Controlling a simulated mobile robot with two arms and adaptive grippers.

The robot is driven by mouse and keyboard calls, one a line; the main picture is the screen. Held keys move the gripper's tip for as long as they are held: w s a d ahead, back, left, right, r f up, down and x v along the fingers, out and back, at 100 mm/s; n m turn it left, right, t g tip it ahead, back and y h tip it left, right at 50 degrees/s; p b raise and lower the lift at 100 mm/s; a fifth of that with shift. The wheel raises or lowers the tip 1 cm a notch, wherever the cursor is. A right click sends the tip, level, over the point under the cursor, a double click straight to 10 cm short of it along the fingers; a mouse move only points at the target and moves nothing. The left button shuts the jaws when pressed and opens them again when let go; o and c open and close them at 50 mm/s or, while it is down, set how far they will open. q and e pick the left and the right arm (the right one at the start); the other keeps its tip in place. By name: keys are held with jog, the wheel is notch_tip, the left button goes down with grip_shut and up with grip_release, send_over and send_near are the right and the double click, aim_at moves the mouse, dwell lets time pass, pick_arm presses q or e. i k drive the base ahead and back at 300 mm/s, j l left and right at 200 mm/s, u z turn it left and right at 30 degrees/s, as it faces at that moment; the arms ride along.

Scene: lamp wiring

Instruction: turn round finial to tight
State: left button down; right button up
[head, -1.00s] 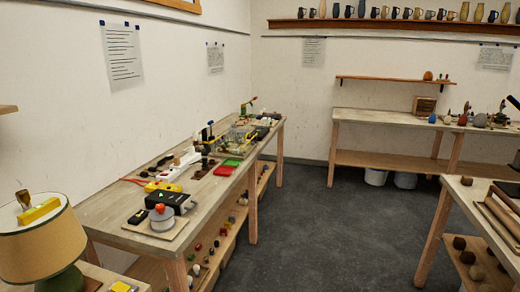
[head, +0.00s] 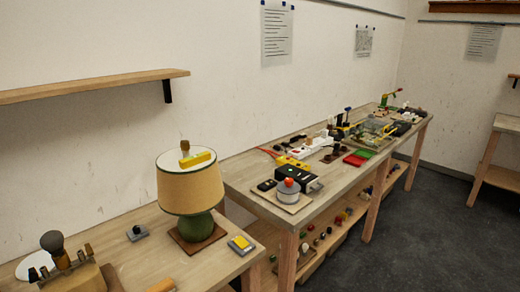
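A table lamp (head: 192,190) with a tan shade and green base stands on a brown square plate on the near workbench in the head view. A small brown and brass-coloured knob, which looks like the finial (head: 185,146), stands upright at the top centre of the shade. A yellow bar-shaped object (head: 196,159) lies on the shade's white top beside it. How tight the finial is cannot be seen. Neither of my grippers is in view.
The near bench (head: 130,256) also holds a yellow-topped block (head: 241,245), a small grey item (head: 137,233) and a wooden block with upright parts (head: 72,278). A second bench (head: 250,172) with several devices adjoins it. A wall shelf (head: 100,87) hangs above. Open floor (head: 400,240) lies to the right.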

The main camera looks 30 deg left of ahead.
aim_at(184, 145)
jog(key=k+l+u, duration=0.1)
jog(key=u, duration=1.35)
